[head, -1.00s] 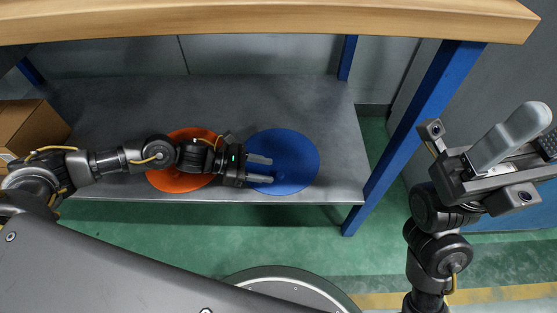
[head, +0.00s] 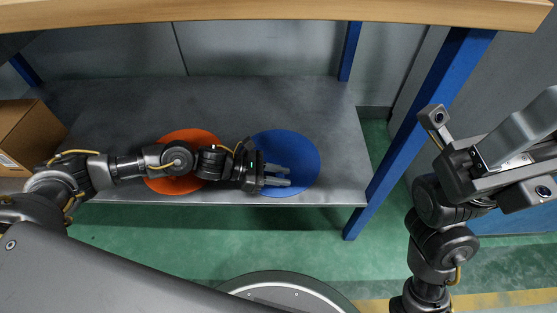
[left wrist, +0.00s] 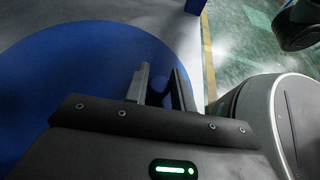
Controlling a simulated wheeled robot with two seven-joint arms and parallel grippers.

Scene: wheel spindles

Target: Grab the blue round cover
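The blue round cover (head: 306,153) lies flat on the grey lower shelf, to the right of an orange round cover (head: 172,184). My left gripper (head: 288,176) is over the near part of the blue cover, its two fingers apart and pointing right. In the left wrist view, the blue cover (left wrist: 62,75) fills the left side. The left gripper (left wrist: 160,74) shows there with a gap between its fingers, and a small blue raised part is seen between them. I see no contact.
The metal shelf (head: 110,110) has free room behind the covers. A cardboard box (head: 22,135) stands at its left end. A wooden tabletop (head: 280,18) lies above, and a blue post (head: 415,135) stands at the right.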

